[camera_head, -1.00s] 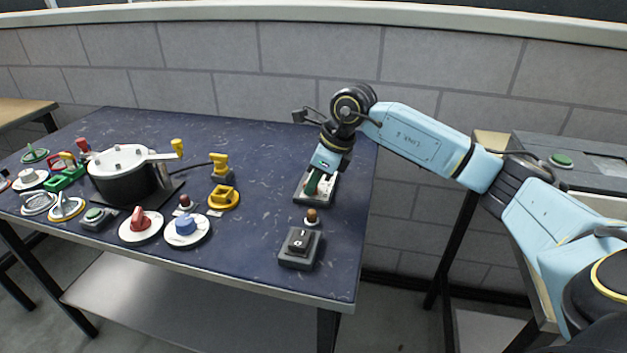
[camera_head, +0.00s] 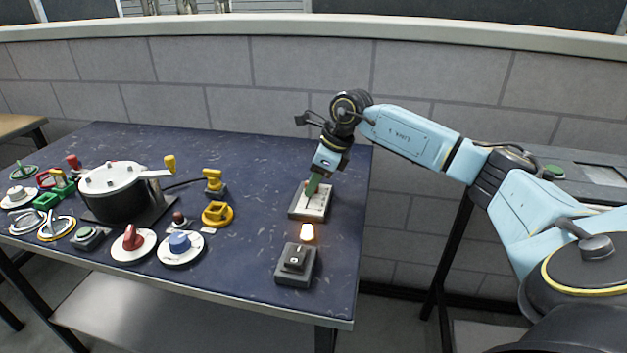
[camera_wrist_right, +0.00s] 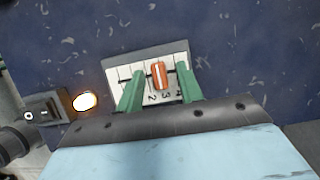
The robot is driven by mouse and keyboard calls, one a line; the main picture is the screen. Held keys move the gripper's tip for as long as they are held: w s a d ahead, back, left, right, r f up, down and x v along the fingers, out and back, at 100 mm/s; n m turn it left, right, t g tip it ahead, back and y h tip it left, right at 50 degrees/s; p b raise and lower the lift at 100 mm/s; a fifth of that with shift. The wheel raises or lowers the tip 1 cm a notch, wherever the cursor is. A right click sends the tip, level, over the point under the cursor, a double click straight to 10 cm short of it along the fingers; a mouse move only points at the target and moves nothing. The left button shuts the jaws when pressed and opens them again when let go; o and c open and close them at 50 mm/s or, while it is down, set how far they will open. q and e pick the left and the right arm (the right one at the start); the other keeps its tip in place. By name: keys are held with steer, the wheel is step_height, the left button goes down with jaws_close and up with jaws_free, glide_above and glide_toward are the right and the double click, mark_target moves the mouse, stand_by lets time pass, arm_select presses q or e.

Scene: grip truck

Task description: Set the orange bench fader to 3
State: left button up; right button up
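The bench fader (camera_head: 322,210) is a grey box with a pale scale plate, near the table's right edge. In the wrist view its plate (camera_wrist_right: 114,78) carries tick lines and digits. The fader's orange knob (camera_wrist_right: 158,75) stands close to the line by the digit 3, with a 2 to its left. My right gripper (camera_wrist_right: 159,92) is open, with one green finger on each side of the knob and a visible gap to each. In the head view the right gripper (camera_head: 312,186) is low over the fader. My left gripper is not in view.
A glowing lamp (camera_head: 307,232) and a black rocker switch (camera_head: 295,259) stand in front of the fader. A yellow ring-shaped part (camera_head: 217,214), a blue knob (camera_head: 180,243), a red knob (camera_head: 132,238) and a pot (camera_head: 115,190) lie left. The table (camera_head: 262,190) is clear just left of the fader.

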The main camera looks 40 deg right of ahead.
steer(key=shift+r, duration=0.1)
